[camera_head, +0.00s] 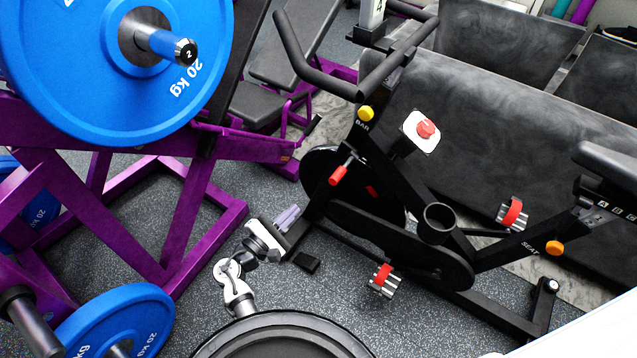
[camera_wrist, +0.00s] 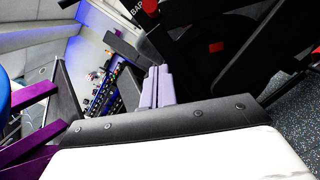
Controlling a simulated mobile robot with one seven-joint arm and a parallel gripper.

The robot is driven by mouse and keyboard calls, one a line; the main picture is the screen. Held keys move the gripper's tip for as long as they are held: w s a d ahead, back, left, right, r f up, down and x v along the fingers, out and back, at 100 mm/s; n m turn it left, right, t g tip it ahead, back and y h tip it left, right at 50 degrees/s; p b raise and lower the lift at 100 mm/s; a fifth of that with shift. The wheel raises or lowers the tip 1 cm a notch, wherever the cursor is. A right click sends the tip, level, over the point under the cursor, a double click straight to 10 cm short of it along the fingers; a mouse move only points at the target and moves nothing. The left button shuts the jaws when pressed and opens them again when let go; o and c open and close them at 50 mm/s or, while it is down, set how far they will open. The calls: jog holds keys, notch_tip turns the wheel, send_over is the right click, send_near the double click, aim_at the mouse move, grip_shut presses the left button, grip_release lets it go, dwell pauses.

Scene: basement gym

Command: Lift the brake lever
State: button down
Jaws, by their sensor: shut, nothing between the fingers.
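A black exercise bike stands right of centre in the head view. Its brake lever (camera_head: 340,174) looks like a short red-tipped handle that sticks out from the frame below the yellow knob, beside the front wheel housing.
A purple weight rack (camera_head: 190,220) with blue plates (camera_head: 110,60) stands to the left. A red button on a white plate (camera_head: 420,132), a red pedal (camera_head: 383,278) and handlebars (camera_head: 345,85) are on the bike. Bare speckled floor (camera_head: 200,262) lies between rack and bike.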

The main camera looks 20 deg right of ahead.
aim_at(340, 173)
jog(key=shift+d, duration=0.1)
jog(key=w+d+r+p, duration=0.1)
jog(key=w+d+r, duration=0.1)
jog(key=d, duration=0.3)
jog(key=w+d+r+p, duration=0.1)
jog(key=d+p, duration=0.1)
jog(key=d, duration=0.3)
jog(key=shift+w+r, duration=0.35)
jog(key=shift+d, duration=0.1)
jog(key=shift+r+p, duration=0.15)
jog(key=shift+p, duration=0.15)
